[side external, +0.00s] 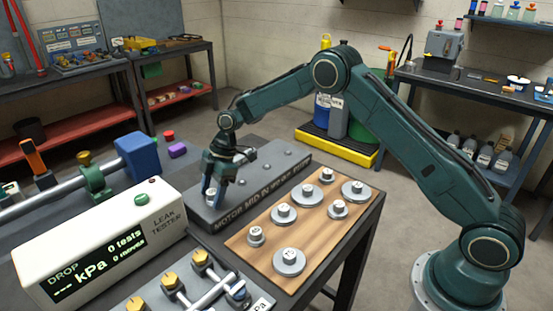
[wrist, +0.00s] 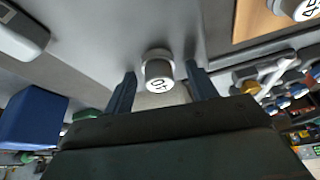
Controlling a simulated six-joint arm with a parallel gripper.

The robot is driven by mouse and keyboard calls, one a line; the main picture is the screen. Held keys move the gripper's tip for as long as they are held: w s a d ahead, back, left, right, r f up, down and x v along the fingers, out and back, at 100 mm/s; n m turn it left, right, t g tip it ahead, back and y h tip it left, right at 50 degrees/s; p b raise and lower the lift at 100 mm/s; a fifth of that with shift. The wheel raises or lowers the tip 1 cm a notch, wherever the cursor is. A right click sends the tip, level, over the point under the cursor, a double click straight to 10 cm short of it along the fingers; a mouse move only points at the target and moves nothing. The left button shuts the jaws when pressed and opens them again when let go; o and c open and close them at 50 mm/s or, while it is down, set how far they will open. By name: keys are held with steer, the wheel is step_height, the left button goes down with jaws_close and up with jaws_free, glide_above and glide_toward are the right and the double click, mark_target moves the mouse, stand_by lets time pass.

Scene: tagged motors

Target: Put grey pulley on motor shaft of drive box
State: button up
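My gripper (side external: 215,190) is low over the left end of the long grey box (side external: 275,165), whose front lettering begins with MOTOR. In the wrist view its blue fingers (wrist: 160,85) are spread on either side of a small grey cylinder (wrist: 158,72) with a white numbered tag. A gap shows between the cylinder and each finger. The cylinder seems to stand on a grey surface; in the side view the fingers mostly hide it. I cannot tell which is the named pulley.
A white leak tester (side external: 105,240) stands left of the grey box. A blue block (side external: 138,155) and a green clamp on a rod are behind it. Brass-topped fittings (side external: 170,281) are at the front.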

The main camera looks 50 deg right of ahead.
steer(key=shift+r, duration=0.2)
steer(key=v, duration=1.2)
stand_by(0.6)
steer(key=s+d+r+m+t+h, duration=0.25)
steer(key=s+r+m, duration=0.55)
steer(key=s+r, duration=0.95)
steer(key=s+d+f+m, duration=0.1)
steer(key=s+m, duration=0.1)
steer(key=s, duration=0.5)
steer(key=s+d+f+m+t+h, duration=0.1)
steer(key=s+f+m, duration=0.1)
steer(key=s, duration=0.6)
steer(key=s+d+f+m+t+h, duration=0.1)
steer(key=s+m, duration=0.2)
steer(key=s, duration=0.4)
steer(key=shift+s+d+f+m, duration=0.2)
steer(key=shift+d+f+m, duration=0.1)
steer(key=shift+d+m, duration=0.1)
